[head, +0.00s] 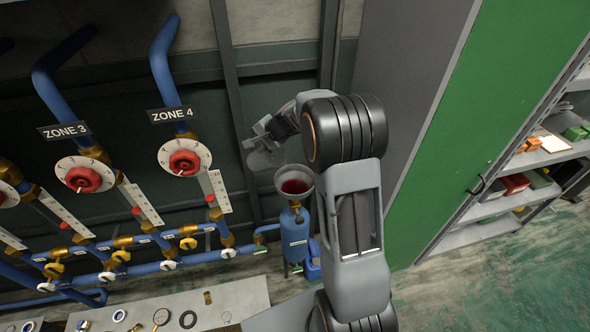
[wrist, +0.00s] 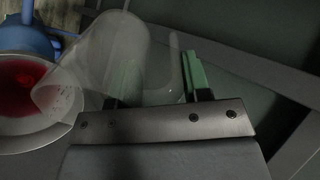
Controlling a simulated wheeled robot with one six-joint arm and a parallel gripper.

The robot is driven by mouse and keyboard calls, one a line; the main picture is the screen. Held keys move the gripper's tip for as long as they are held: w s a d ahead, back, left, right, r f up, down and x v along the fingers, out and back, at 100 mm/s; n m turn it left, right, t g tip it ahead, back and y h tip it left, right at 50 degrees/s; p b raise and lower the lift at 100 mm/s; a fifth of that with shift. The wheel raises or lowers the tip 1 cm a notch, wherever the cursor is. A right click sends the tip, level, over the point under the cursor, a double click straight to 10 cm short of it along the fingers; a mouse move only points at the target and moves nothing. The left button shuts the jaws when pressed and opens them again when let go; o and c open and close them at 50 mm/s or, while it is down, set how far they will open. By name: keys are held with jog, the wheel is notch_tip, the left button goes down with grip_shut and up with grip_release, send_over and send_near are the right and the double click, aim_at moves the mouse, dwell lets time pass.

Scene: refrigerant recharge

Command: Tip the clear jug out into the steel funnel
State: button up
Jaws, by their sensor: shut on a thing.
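The clear jug (wrist: 118,58) is tilted in the wrist view, its mouth toward the lower left over the rim of the steel funnel (wrist: 52,136). Red liquid (wrist: 20,88) lies in the funnel, and a few drops or traces show near the jug's mouth. The body of the jug looks empty. My gripper (wrist: 160,85) is shut on the jug's handle side, with a green finger visible. In the head view the jug (head: 264,157) is faint beside my gripper (head: 262,132), just above and left of the funnel (head: 294,180), which sits on a blue tank.
The blue tank (head: 295,235) stands on the floor against the dark wall. Blue pipes with red valve knobs (head: 184,161) and gauges lie left. A bench (head: 235,300) with small parts is at lower left. A green cabinet (head: 455,140) and shelves stand right.

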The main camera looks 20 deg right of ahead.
jog(key=p, duration=0.3)
jog(key=shift+w+a+r+g+h+p, duration=0.25)
jog(key=shift+w+r+g+h+p, duration=0.05)
jog(key=shift+g+p, duration=0.1)
jog(key=shift+w+a+f+p, duration=0.1)
jog(key=shift+w+a+p, duration=0.05)
jog(key=shift+p, duration=0.15)
jog(key=w+f+g, duration=0.1)
jog(key=w+a+f+g+h, duration=0.1)
jog(key=shift+a+f+h, duration=0.25)
jog(key=shift+f+h, duration=0.05)
jog(key=w+a+f+g+h, duration=0.2)
jog(key=w+f+g+h, duration=0.1)
jog(key=f, duration=0.6)
jog(key=shift+w+a+g+b, duration=0.15)
jog(key=shift+a+g+b, duration=0.15)
jog(key=shift+g, duration=0.4)
jog(key=shift+f, duration=0.15)
